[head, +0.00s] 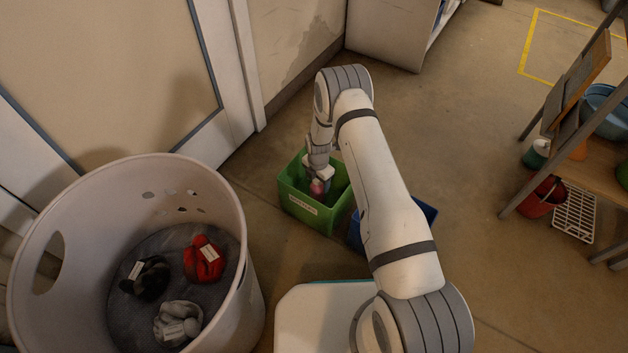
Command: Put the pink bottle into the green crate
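The green crate (302,208) stands on the floor in the middle of the head view, with a pale label on its front. My gripper (318,180) reaches down over the crate's opening. A small pink thing, which looks like the pink bottle (317,188), shows right at the fingertips, at or inside the crate's opening. The fingers appear to be around its upper end, but the picture is too small to tell whether they are shut on it. Most of the bottle and the crate's inside are hidden.
A blue crate (427,212) stands right of the green one, partly behind my arm. A large pale bin (232,290) with cloth items stands at left. A wooden shelf (592,178) with buckets is at right. Open floor (470,150) lies between.

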